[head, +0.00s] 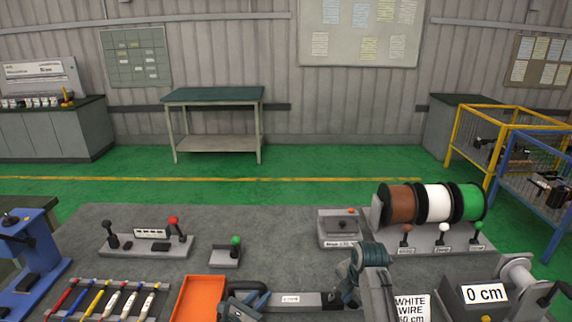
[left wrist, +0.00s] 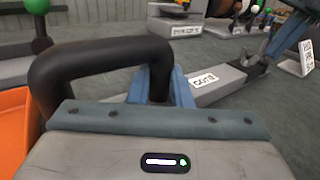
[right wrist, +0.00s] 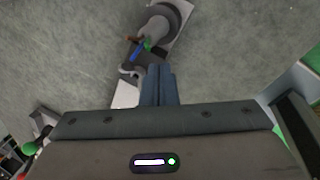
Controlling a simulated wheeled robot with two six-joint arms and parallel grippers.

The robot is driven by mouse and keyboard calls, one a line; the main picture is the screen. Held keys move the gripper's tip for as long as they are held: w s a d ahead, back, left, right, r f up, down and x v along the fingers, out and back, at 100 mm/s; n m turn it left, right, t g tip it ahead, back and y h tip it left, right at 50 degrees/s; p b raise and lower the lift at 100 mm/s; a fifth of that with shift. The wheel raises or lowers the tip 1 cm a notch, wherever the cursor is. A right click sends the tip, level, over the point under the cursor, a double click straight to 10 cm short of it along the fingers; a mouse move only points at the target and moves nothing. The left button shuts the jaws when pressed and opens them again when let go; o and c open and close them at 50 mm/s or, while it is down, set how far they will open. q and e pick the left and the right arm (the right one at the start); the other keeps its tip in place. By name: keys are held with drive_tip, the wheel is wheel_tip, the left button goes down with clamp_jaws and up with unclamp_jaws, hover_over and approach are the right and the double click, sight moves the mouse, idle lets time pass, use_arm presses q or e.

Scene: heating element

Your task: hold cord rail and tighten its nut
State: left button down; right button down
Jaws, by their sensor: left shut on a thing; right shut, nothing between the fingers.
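The cord rail (head: 308,301), a grey bar with a white label, lies at the front middle of the bench; it also shows in the left wrist view (left wrist: 222,88). A thick black loop handle (left wrist: 100,62) stands at its near end. My left gripper (left wrist: 163,85) is shut on one leg of this handle; in the head view it is at the bottom (head: 245,305). My right gripper (head: 340,298) is shut and empty at the rail's other end, low over it. Its closed fingers show in the right wrist view (right wrist: 158,85). I cannot make out the nut.
An orange tray (head: 197,300) is left of my left gripper, with several coloured tools (head: 110,300) beyond. Wire spools (head: 433,203) stand at the back right.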

drive_tip(key=shift+f, duration=0.2)
drive_tip(key=shift+w+a, duration=0.4)
drive_tip(key=shift+a, duration=0.15)
idle(0.9)
drive_tip(key=shift+s+a, duration=0.3)
drive_tip(key=shift+s, duration=0.05)
idle(0.4)
drive_tip(key=shift+s+a, duration=0.1)
drive_tip(key=shift+a, duration=0.05)
drive_tip(key=shift+s+a, duration=0.15)
drive_tip(key=shift+a, duration=0.2)
drive_tip(key=shift+a, duration=0.2)
drive_tip(key=shift+s, duration=0.15)
drive_tip(key=shift+s+d, duration=0.1)
drive_tip(key=shift+s, duration=0.15)
drive_tip(key=w+v, duration=0.1)
drive_tip(key=v, duration=0.5)
drive_tip(key=shift+a, duration=0.4)
